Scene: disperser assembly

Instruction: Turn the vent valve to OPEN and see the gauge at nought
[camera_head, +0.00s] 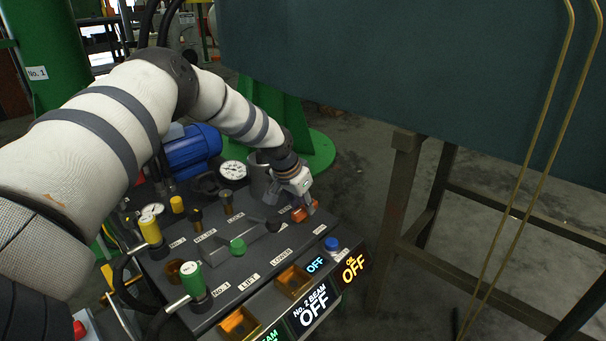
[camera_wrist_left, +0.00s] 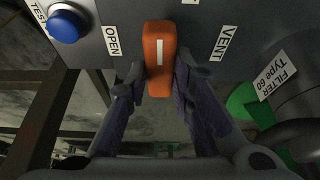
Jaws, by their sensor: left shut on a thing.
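The orange vent valve handle (camera_wrist_left: 160,50) stands on the grey panel in the left wrist view, with a white line along it. The OPEN label (camera_wrist_left: 112,41) is on its left and the VENT label (camera_wrist_left: 221,43) on its right. My left gripper (camera_wrist_left: 160,78) is shut on the handle, one finger on each side. In the head view the left gripper (camera_head: 303,198) is at the panel's far right, over the orange handle (camera_head: 299,215). A white-faced gauge (camera_head: 233,170) stands behind the panel. Its reading is too small to tell. My right gripper is out of view.
A blue button (camera_head: 331,244) sits near the handle. Green (camera_head: 238,246) and yellow-topped (camera_head: 150,230) controls and lit OFF displays (camera_head: 314,307) share the panel. A smaller gauge (camera_head: 152,209) is at left. A metal stand (camera_head: 400,200) is on the right.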

